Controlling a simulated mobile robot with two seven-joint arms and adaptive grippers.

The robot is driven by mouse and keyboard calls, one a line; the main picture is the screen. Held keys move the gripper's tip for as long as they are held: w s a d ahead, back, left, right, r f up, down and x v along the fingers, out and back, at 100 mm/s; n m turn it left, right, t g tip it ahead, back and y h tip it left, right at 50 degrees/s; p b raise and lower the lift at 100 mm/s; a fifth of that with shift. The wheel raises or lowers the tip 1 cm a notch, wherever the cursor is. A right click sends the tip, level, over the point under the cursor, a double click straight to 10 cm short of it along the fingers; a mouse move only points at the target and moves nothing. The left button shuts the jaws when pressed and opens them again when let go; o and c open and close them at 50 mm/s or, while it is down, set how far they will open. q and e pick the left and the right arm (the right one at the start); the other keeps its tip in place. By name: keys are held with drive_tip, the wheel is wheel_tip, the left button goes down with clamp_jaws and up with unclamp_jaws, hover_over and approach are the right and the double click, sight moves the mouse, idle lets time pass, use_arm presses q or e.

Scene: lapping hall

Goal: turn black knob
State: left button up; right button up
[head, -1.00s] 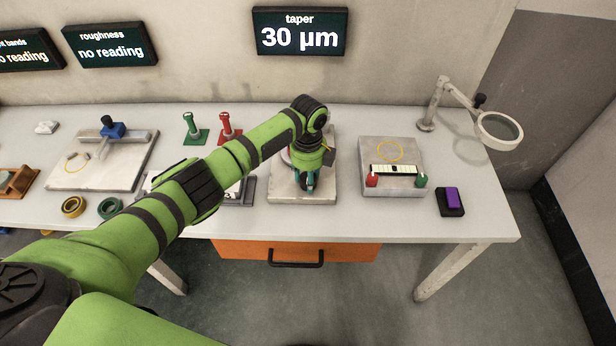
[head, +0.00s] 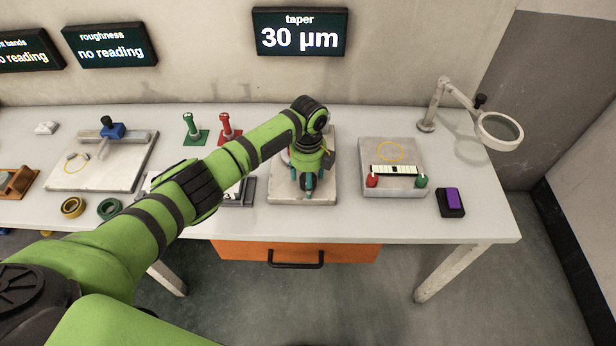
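My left arm reaches in from the left, and its gripper (head: 304,184) points down over a pale plate (head: 287,199) in the middle of the bench. The teal fingers are low at the plate's centre. The gripper hides whatever is between or under the fingers, so I cannot tell whether they are shut on something. No black knob shows clearly at this plate. A small black top (head: 107,121) shows on a blue block at the left. Another small black knob (head: 480,101) is on the magnifier arm at the right. My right gripper is out of view.
A grey block (head: 410,188) with a red and a green knob (head: 421,181) stands to the right, with a purple-topped box (head: 452,200) beyond it. Green and red stands (head: 228,130) are behind my arm. The taper display (head: 299,33) reads 30 µm.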

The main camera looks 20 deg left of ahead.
use_arm(q)
drive_tip(key=shift+w+r, duration=0.15)
drive_tip(key=shift+r, duration=0.45)
wheel_tip(320, 180, up, 11)
drive_tip(key=shift+f, duration=0.1)
idle(0.3)
